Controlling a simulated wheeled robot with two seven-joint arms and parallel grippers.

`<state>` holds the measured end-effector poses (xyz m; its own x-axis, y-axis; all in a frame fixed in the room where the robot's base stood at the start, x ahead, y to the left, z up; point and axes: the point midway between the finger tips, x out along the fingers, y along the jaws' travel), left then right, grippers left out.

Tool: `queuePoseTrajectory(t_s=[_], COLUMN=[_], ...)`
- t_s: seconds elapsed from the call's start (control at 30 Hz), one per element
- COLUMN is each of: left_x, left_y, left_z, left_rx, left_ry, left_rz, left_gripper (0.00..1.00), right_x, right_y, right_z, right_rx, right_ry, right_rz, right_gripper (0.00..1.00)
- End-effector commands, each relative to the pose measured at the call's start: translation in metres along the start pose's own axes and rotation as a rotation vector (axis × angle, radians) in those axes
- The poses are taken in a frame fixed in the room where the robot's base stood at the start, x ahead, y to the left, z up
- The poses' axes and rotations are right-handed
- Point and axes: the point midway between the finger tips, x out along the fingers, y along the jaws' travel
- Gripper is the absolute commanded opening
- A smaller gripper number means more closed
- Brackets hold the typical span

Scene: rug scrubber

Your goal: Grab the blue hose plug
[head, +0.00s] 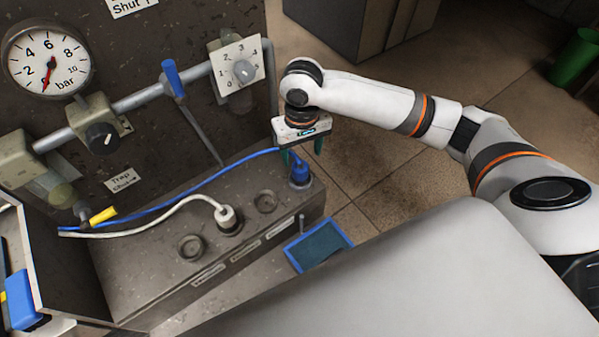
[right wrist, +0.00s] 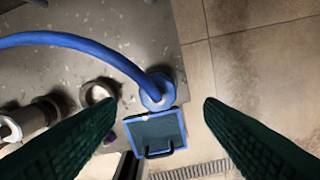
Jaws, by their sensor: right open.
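The blue hose plug (head: 299,172) stands upright in the right-hand socket of the grey block (head: 150,285), and a blue hose runs left from it. In the right wrist view the plug (right wrist: 157,92) lies between my fingers' lines, with the hose arching to the left. My right gripper (head: 301,153) is open, pointing down just above and around the plug's position. Its green fingers (right wrist: 160,108) are spread wide with nothing between the tips. Whether they reach down to the plug's level I cannot tell. My left gripper is not in view.
A white plug (head: 226,215) with a white hose sits in a socket left of an empty socket (head: 265,201). Another socket (head: 191,247) is nearer. A blue-rimmed tray (head: 318,245) lies beside the block. The gauge panel (head: 140,60) rises behind; tiled floor is to the right.

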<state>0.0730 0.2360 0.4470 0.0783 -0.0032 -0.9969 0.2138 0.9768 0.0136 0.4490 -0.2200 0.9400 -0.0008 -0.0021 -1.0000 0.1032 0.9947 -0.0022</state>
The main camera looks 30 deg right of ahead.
Motion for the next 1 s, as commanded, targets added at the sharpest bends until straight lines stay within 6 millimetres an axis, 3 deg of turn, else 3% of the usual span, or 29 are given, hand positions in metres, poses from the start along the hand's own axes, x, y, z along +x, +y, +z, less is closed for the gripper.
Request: queuePoseTrajectory(t_s=[0.1,0.33,0.6,0.87,1.0], left_x=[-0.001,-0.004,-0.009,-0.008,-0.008], left_y=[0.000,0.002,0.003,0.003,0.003], left_z=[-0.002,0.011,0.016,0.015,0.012], left_rx=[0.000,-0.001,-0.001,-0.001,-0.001], left_ry=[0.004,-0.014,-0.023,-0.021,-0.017], left_rz=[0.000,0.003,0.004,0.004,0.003], left_gripper=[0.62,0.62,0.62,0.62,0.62], right_x=[0.016,0.033,0.071,0.076,0.076], right_y=[0.001,0.001,0.002,0.002,0.002], right_z=[0.000,-0.001,-0.001,-0.001,-0.001], right_rx=[0.001,-0.001,-0.001,-0.003,-0.003], right_ry=[0.001,0.001,-0.002,-0.003,-0.003], right_rz=[0.001,0.001,0.001,0.001,0.001], right_gripper=[0.62,0.62,0.62,0.62,0.44])
